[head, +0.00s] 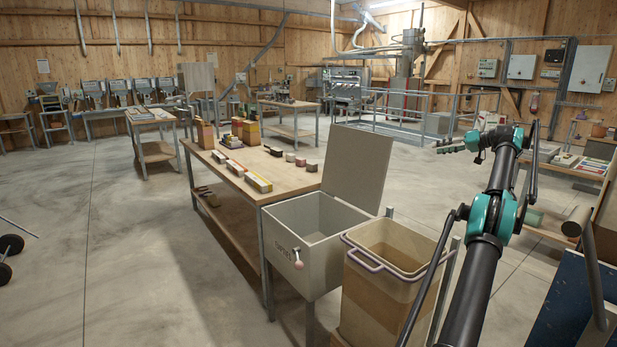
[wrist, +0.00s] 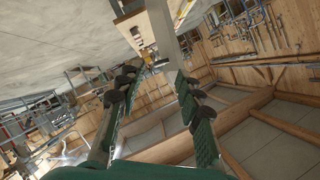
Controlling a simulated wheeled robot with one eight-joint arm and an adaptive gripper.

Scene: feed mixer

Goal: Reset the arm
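My arm (head: 482,240) reaches up and forward on the right side of the head view, black with teal joints. My gripper (head: 460,144) is at its far end, raised well above the floor and pointing left. In the wrist view, the two green-padded fingers of my gripper (wrist: 155,82) stand apart with an empty gap between them. Nothing is held. The wrist view is strongly tilted.
A grey mixer bin (head: 315,232) with its lid (head: 357,165) raised stands at the near end of a wooden table (head: 235,178) bearing boxes. A tan bin (head: 385,275) is close to my arm. Open concrete floor (head: 110,250) lies left.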

